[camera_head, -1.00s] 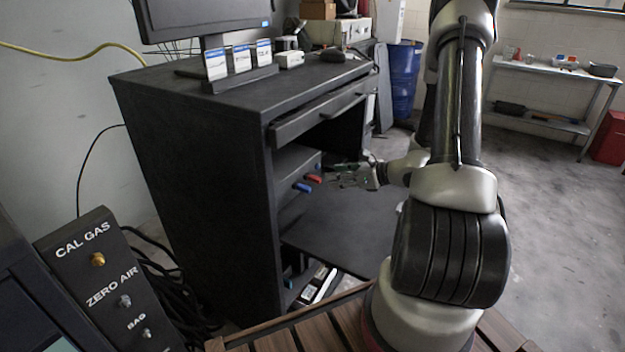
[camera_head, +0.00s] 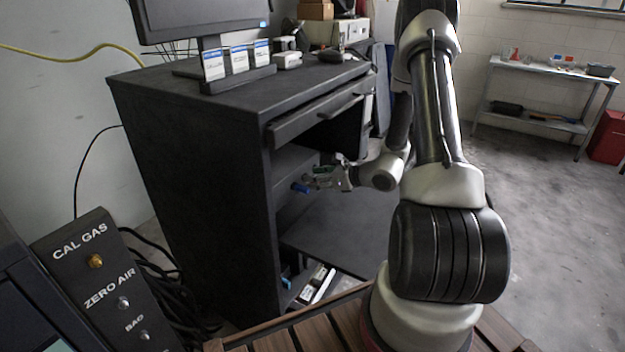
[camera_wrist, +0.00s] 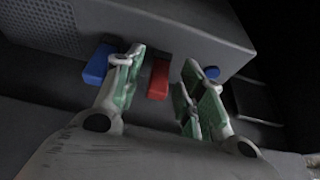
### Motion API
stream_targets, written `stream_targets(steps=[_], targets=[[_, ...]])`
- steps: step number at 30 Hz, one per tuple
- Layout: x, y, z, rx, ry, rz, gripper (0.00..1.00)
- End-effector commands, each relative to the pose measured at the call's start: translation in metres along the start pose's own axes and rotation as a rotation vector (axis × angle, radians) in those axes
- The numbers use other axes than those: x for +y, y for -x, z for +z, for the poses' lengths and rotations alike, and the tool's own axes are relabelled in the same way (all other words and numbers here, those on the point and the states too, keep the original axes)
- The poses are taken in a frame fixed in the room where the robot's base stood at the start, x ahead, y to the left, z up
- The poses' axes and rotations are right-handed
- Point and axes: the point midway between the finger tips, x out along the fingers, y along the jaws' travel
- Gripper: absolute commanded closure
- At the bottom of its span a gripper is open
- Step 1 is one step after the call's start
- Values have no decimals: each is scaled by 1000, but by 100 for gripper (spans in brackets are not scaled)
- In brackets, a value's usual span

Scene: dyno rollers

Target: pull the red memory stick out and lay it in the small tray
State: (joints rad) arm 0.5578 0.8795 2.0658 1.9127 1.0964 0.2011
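The red memory stick (camera_wrist: 158,78) sticks out from the front of a dark computer case (camera_wrist: 170,25) in the wrist view. My gripper (camera_wrist: 160,88) is open, with one finger on each side of the red stick; I see gaps between it and both fingers. A blue stick (camera_wrist: 97,64) is close to the left finger, and another small blue end (camera_wrist: 211,72) shows by the right finger. In the head view my gripper (camera_head: 312,180) reaches into the desk opening, and the red stick is hidden there. A blue stick (camera_head: 299,188) shows below it. I cannot make out the small tray.
The black desk (camera_head: 195,165) surrounds the opening, with a drawer (camera_head: 315,112) above my arm and a lower shelf (camera_head: 345,225) beneath. A monitor (camera_head: 200,15) and a rack of labelled cards (camera_head: 238,62) stand on top. A panel marked CAL GAS (camera_head: 90,262) is at the lower left.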

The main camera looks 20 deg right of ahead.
Motion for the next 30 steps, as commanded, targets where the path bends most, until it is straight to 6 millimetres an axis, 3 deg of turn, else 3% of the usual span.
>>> stream_targets(steps=[6,30], targets=[[0,-9,0,-1,0,-1,61],[0,-10,0,-1,0,0,61]])
